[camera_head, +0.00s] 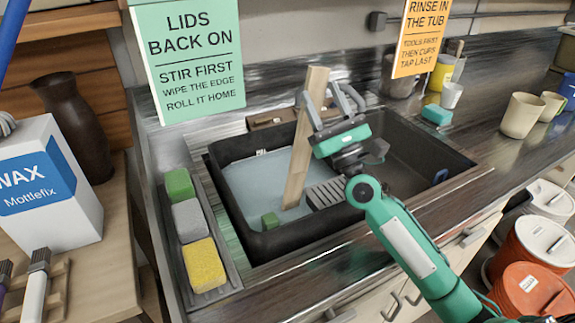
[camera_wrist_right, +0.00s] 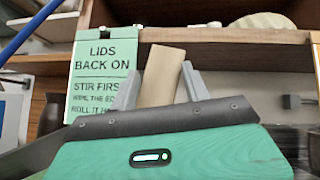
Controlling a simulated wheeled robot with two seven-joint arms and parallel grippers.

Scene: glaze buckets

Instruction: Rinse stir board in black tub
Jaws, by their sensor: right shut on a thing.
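The stir board (camera_head: 300,150) is a long pale wooden slat. It stands tilted in the black tub (camera_head: 255,247), its lower end in or at the pale water (camera_head: 247,182) and its top above the rim. My right gripper (camera_head: 325,106) is shut on the upper part of the board, over the tub. In the right wrist view the board (camera_wrist_right: 162,75) shows between the two grey fingers (camera_wrist_right: 168,84). Whether the lower end touches the tub floor cannot be told. My left gripper is not in view.
A tray of green, grey and yellow sponges (camera_head: 203,265) stands left of the tub. A WAX box (camera_head: 48,190) and dark vase (camera_head: 75,125) are further left. Cups (camera_head: 521,115) stand on the right counter. Lidded buckets (camera_head: 525,292) are below right. A green block (camera_head: 270,221) is in the tub.

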